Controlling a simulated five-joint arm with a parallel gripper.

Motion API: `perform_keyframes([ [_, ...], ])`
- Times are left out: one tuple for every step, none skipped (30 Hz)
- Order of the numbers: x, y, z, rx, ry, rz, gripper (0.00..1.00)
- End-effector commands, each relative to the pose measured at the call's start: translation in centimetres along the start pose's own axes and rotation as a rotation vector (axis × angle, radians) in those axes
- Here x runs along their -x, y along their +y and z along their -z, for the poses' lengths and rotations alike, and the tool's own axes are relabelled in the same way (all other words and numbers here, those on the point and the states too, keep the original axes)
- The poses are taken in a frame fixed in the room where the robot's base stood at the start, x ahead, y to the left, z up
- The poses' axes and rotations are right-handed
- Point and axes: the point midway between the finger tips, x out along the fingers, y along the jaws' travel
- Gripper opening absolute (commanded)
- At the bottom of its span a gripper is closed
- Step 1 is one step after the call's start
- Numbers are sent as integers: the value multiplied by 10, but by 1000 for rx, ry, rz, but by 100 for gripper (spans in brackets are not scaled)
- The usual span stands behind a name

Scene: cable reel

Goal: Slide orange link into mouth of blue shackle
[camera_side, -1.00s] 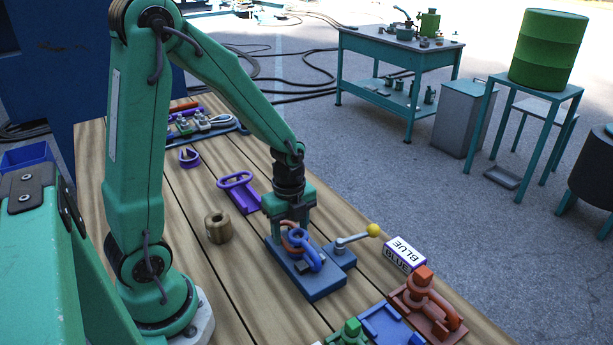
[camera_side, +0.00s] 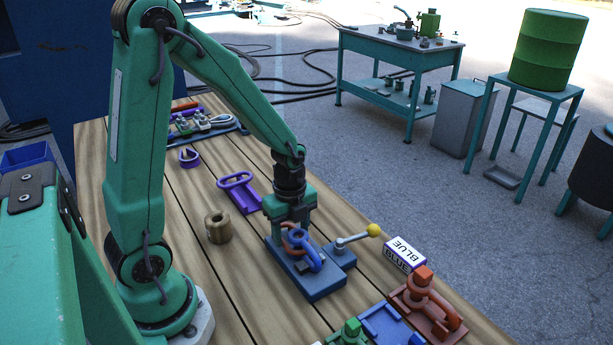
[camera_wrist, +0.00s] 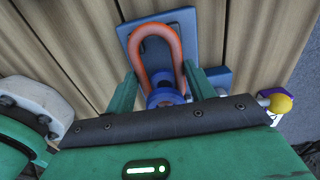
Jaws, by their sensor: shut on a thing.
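The orange link (camera_wrist: 142,60) is a rounded loop, seen from above in the wrist view, over the blue base plate. In the side view the orange link (camera_side: 288,242) shows just left of the blue shackle (camera_side: 311,258), which stands on the blue base (camera_side: 322,285). The blue shackle (camera_wrist: 165,96) overlaps the near part of the loop in the wrist view. I cannot tell whether the link is inside its mouth. My gripper (camera_wrist: 163,88) has a finger on each side of the link and is shut on it. In the side view my gripper (camera_side: 291,222) hangs low over the base.
A yellow-knobbed lever (camera_side: 374,230) and a BLUE label block (camera_side: 405,253) stand right of the base. A red fixture (camera_side: 428,305) is at the front right. A brown spool (camera_side: 218,227) and a purple fixture (camera_side: 242,192) lie left and behind. Bare planks lie between.

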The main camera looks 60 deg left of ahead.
Motion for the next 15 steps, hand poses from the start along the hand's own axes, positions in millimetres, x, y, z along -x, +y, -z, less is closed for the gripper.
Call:
perform_keyframes([
  [0,0,0,0,0,0,18],
  [0,0,0,0,0,0,18],
  [0,0,0,0,0,0,18],
  [0,0,0,0,0,0,56],
  [0,0,0,0,0,0,62],
  [0,0,0,0,0,0,70],
  [0,0,0,0,0,0,76],
  [0,0,0,0,0,0,80],
  [0,0,0,0,0,0,80],
  [0,0,0,0,0,0,80],
  [0,0,0,0,0,0,80],
  [0,0,0,0,0,0,80],
  [0,0,0,0,0,0,80],
  [0,0,0,0,0,0,80],
  [-1,0,0,0,0,-1,80],
])
